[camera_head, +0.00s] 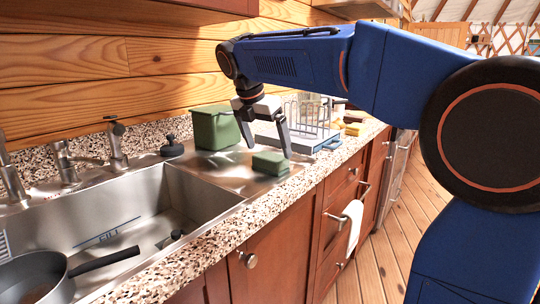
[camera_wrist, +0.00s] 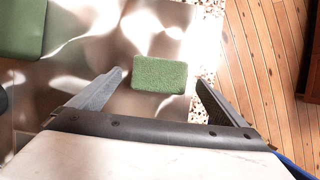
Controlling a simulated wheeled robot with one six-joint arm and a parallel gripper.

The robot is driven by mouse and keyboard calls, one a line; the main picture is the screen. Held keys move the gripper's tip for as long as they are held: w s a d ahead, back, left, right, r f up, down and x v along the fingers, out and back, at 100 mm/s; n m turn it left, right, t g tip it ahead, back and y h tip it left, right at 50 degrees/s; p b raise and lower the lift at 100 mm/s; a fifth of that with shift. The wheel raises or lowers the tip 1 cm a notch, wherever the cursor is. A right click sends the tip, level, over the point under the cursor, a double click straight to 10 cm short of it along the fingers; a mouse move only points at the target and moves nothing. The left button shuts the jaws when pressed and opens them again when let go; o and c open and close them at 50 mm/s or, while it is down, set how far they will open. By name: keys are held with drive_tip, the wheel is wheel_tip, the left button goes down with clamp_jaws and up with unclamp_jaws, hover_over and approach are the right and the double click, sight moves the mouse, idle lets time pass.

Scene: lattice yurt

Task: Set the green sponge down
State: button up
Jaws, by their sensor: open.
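The green sponge (camera_head: 270,163) lies flat on the metal drainboard beside the sink, close to the counter's front edge. In the wrist view the sponge (camera_wrist: 160,75) sits between and just beyond the two fingertips. My gripper (camera_head: 266,146) is open above the sponge. Its fingers also show in the wrist view (camera_wrist: 160,79), apart on either side, with a gap between each finger and the sponge. Nothing is held.
A green bin (camera_head: 214,128) stands on the drainboard behind the sponge. A dish rack (camera_head: 308,118) stands to the right. The sink (camera_head: 125,220) with a pan (camera_head: 38,278) lies to the left. The speckled counter edge (camera_head: 300,185) is close in front of the sponge.

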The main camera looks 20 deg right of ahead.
drive_tip(key=v, duration=0.7)
drive_tip(key=shift+d, duration=0.1)
drive_tip(key=s+d+f+m+y, duration=0.1)
drive_tip(key=s+d+f+m, duration=0.2)
drive_tip(key=s+f+m, duration=0.5)
drive_tip(key=s+d+f+m+t+y, duration=0.1)
drive_tip(key=s+d+f+m, duration=0.2)
drive_tip(key=s+f+m, duration=0.5)
drive_tip(key=s+d+f+m+t+y, duration=0.1)
drive_tip(key=s+d+f+m, duration=0.3)
drive_tip(key=s+f+m, duration=0.5)
drive_tip(key=s+f, duration=0.5)
drive_tip(key=shift+s+f+y, duration=0.15)
drive_tip(key=shift+f+y, duration=0.2)
drive_tip(key=shift+y, duration=0.05)
drive_tip(key=shift+d, duration=0.1)
